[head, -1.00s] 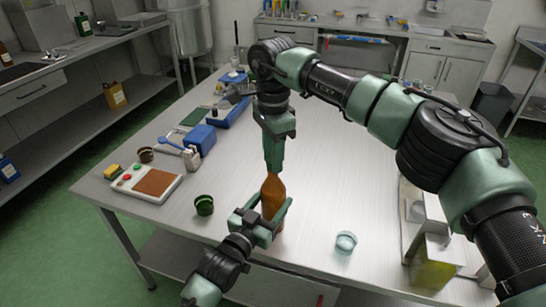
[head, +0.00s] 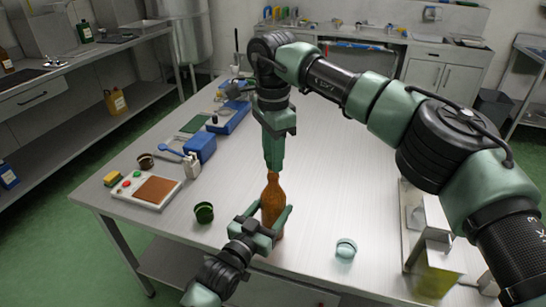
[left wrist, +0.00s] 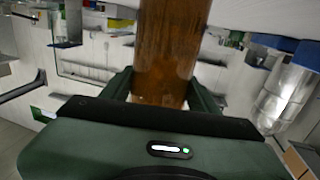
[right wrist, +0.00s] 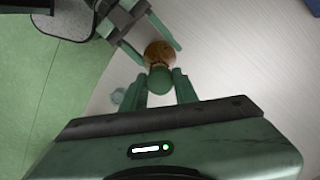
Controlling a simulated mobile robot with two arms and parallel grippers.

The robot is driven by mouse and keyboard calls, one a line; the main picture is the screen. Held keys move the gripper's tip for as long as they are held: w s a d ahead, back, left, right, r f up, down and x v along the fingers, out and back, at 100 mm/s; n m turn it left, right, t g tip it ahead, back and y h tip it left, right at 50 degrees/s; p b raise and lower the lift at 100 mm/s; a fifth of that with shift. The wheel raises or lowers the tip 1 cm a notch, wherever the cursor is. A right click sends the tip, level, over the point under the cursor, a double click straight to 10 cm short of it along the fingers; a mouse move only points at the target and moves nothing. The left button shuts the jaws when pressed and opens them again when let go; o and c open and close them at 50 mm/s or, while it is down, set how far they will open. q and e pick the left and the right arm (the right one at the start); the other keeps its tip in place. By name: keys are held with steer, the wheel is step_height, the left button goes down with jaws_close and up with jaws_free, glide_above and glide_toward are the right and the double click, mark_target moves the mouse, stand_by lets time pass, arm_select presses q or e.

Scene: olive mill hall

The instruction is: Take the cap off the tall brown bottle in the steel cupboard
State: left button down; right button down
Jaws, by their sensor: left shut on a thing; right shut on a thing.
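The tall brown bottle (head: 273,203) stands upright at the near edge of the steel table, not inside a cupboard. My left gripper (head: 268,221) is shut on its body from the near side. The left wrist view shows the brown body (left wrist: 166,50) between the fingers. My right gripper (head: 274,166) points down right over the bottle's top, shut on the green cap (right wrist: 160,80). In the right wrist view the brown bottle (right wrist: 158,52) shows just beyond the cap. I cannot tell whether cap and neck still touch.
A dark green cup (head: 204,213) stands left of the bottle, a pale teal lid-like piece (head: 346,248) to the right. A button panel (head: 146,190), blue box (head: 199,143) and sponge (head: 113,178) line the left side. The table's middle right is clear.

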step_height(320, 180, up, 4)
steer(key=shift+f, duration=0.25)
arm_select(q)
steer(key=shift+c, duration=1.5)
jaws_free()
